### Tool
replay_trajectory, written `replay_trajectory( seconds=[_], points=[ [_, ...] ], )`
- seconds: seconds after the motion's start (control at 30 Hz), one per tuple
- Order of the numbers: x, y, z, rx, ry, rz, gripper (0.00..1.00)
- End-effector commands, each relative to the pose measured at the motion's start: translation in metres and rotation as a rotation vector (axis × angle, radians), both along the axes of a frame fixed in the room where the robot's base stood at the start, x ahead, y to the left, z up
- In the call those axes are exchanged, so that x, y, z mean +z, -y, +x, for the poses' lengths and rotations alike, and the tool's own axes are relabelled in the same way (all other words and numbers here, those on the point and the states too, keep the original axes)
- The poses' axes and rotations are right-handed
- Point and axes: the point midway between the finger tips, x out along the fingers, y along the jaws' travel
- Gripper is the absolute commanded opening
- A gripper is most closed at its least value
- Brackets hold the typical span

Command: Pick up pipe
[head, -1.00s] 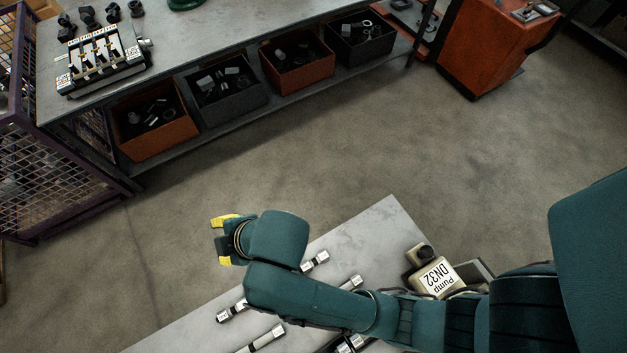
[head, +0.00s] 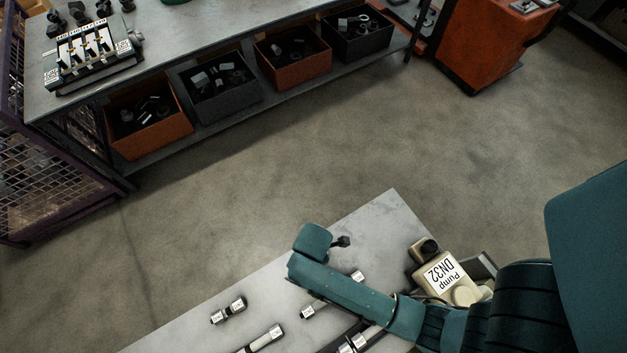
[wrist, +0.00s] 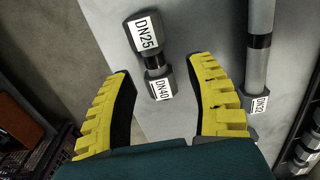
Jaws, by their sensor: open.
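My gripper (wrist: 160,74) is open and empty in the wrist view, its two yellow fingers spread apart. A short grey fitting labelled DN25 and DN40 (wrist: 150,55) lies on the table ahead, in line with the gap between them. A longer pipe with a DN32 label (wrist: 259,60) lies to the right, outside the right finger. A short piece (head: 228,310), a pipe (head: 262,339) at the bottom edge and another pipe (head: 312,310), partly behind my arm, lie on the grey table.
The grey table (head: 385,215) carries a beige pump labelled DN32 (head: 440,274) right of my arm. Across open floor, a workbench (head: 215,30) has several parts bins below. A purple mesh cage (head: 40,170) stands left and an orange cabinet (head: 470,40) at upper right.

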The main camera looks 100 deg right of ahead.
Motion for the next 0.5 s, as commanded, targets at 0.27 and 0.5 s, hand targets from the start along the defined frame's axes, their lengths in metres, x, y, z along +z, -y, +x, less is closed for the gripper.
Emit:
replay_trajectory(
  seconds=[0.27, 0.5],
  points=[
    [-0.043, 0.007, -0.001, 0.000, 0.000, 0.001, 0.55],
    [-0.046, 0.007, -0.001, 0.000, 0.000, 0.001, 0.55]
  ],
)
